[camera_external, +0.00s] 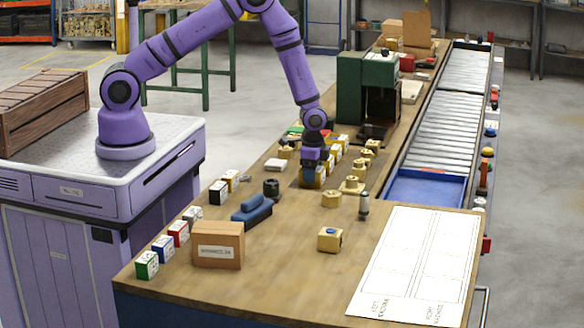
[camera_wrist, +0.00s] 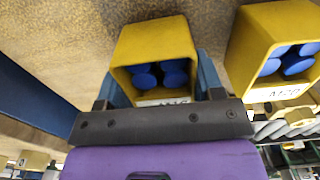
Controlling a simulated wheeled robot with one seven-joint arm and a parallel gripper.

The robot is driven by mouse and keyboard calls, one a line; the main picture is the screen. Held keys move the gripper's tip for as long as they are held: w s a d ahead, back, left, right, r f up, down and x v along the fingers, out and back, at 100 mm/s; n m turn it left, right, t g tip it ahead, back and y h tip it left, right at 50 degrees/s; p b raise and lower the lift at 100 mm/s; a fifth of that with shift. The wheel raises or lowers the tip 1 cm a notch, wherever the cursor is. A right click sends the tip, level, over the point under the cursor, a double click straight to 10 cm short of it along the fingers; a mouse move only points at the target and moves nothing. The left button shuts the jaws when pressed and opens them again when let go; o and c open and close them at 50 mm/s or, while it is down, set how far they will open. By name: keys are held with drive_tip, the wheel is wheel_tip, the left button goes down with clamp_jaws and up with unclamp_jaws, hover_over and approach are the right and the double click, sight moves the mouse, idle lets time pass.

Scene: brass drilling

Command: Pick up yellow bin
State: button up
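A yellow bin (camera_wrist: 155,40) with several blue cylinders and a white label at its front is between the two fingers of my gripper (camera_wrist: 160,90) in the wrist view. One finger stands close along each side of it; whether they press on it I cannot tell. In the external view my gripper (camera_external: 312,168) points down at the far middle of the wooden table, with the yellow bin (camera_external: 308,182) low between its fingers. A second yellow bin (camera_wrist: 240,50), also holding blue cylinders, is just to the right in the wrist view.
Other yellow bins stand in a row behind my gripper. Brass parts (camera_external: 352,186) are to the right. A blue object (camera_external: 252,210), a cardboard box (camera_external: 218,246) and small coloured boxes (camera_external: 147,265) are nearer. A roller conveyor (camera_external: 455,130) runs along the right. The front middle of the table is mostly clear.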

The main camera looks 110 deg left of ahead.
drive_tip(key=shift+c, duration=0.6)
drive_tip(key=shift+r, duration=0.15)
